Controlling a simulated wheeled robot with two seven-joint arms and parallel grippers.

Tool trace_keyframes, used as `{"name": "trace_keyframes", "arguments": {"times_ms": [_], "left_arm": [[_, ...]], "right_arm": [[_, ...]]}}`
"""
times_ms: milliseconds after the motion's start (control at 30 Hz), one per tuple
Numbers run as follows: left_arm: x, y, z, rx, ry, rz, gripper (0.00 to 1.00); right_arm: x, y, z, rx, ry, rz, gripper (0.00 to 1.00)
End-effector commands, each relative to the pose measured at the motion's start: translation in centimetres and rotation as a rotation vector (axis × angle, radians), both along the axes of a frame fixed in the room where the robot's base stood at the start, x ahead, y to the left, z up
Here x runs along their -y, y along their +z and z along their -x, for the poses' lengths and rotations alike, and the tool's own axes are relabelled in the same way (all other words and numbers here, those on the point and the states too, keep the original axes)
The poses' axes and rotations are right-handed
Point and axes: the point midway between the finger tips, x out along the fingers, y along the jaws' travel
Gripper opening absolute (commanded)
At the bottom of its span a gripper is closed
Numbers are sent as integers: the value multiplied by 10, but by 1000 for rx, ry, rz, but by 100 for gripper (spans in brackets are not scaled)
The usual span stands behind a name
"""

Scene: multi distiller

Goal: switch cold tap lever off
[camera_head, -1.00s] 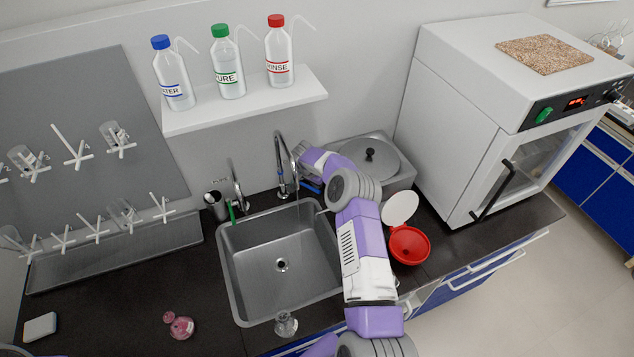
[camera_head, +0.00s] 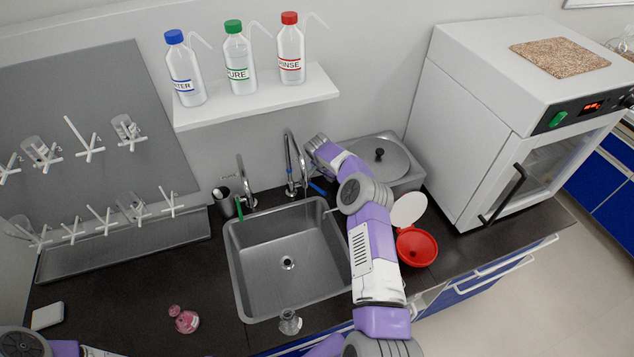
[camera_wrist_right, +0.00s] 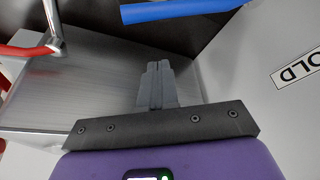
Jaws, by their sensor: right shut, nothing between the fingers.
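The tall metal tap (camera_head: 289,162) stands behind the sink. Its blue cold lever (camera_head: 318,188) sticks out to the right, beside my right wrist. In the right wrist view the blue lever (camera_wrist_right: 185,10) crosses the top, beyond my fingertips and apart from them. My right gripper (camera_wrist_right: 157,66) is shut and empty. In the head view its fingers are hidden by my own wrist. A red lever (camera_wrist_right: 22,50) on a metal stem shows at the left of the wrist view. My left gripper is out of view; only part of that arm shows at bottom left.
The sink (camera_head: 285,262) lies below the tap, with a second tap (camera_head: 246,185) to the left. A lidded metal basin (camera_head: 382,160) stands right of my wrist. A partly cropped label (camera_wrist_right: 298,70) reads "OLD".

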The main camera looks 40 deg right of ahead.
Motion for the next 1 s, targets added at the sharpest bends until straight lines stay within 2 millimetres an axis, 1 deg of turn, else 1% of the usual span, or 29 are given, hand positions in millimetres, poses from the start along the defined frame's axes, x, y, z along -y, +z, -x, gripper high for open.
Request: {"name": "trace_keyframes", "arguments": {"times_ms": [33,100,300,400,500,667,1000], "left_arm": [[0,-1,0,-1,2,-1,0],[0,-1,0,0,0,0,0],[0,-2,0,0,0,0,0],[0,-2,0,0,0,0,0],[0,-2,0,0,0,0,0],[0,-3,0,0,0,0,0],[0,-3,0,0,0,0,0]], "right_arm": [[-2,11,0,3,0,0,0],[-7,25,2,3,0,0,0],[-20,62,5,2,-1,2,0],[-27,76,5,1,-1,2,0],[-31,87,6,2,-1,1,0],[-34,93,7,-1,-1,0,0],[-32,94,7,3,0,5,0]]}}
